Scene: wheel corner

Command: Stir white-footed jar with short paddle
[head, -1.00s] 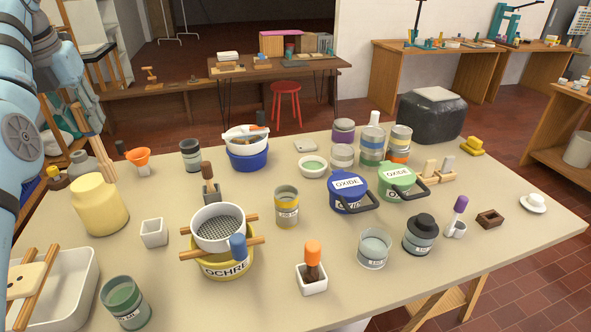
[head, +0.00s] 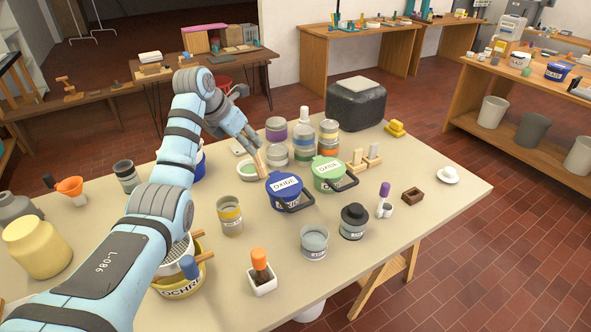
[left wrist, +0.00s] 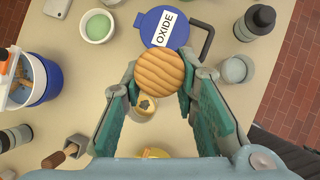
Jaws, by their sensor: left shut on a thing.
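My left gripper (head: 247,139) is shut on a wooden paddle (head: 259,164), which hangs down over the table near the blue OXIDE tub. In the left wrist view the paddle's round grooved wooden end (left wrist: 160,72) sits between the two fingers (left wrist: 157,88). A jar with a yellow band (head: 230,214) stands nearer the front; it shows partly behind the paddle in the left wrist view (left wrist: 145,108). A clear grey jar with a pale label (head: 315,243) stands to its right. I cannot tell which jar is the white-footed one. My right gripper is not in view.
The blue OXIDE tub (head: 286,190), green-lidded tub (head: 328,173) and green bowl (head: 248,170) stand close around the paddle. The right table corner is fairly clear.

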